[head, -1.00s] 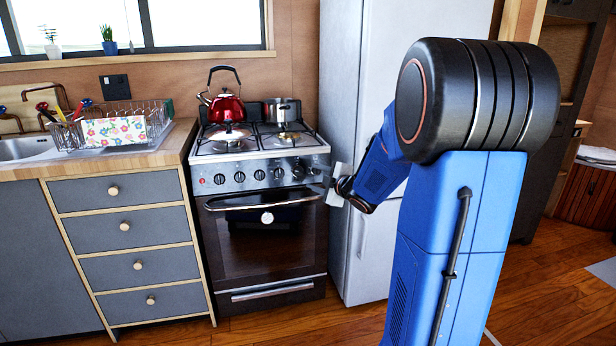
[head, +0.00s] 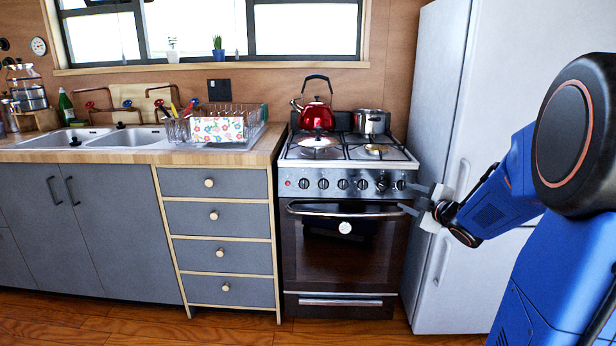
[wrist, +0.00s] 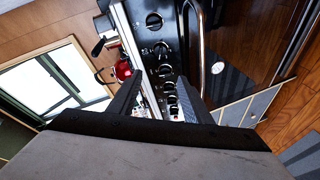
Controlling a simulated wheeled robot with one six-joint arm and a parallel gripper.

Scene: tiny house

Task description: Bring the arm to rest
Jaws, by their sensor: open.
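My blue and black arm shows at the right of the head view, folded at a black joint. My gripper (head: 415,200) points left, in front of the right side of the stove (head: 342,270), near the knob panel. Its two fingers are spread apart with nothing between them. In the wrist view the dark fingers (wrist: 162,105) stand apart, with the stove's knobs (wrist: 165,70) and oven handle (wrist: 198,42) beyond them. I cannot tell the exact gap between the fingertips and the stove front.
A white fridge (head: 440,150) stands close behind my arm. A red kettle (head: 315,112) and a steel pot (head: 370,121) are on the stove. Grey drawers (head: 215,240), a dish rack (head: 250,120) and a sink (head: 125,138) lie to the left. The wooden floor (head: 130,325) in front looks clear.

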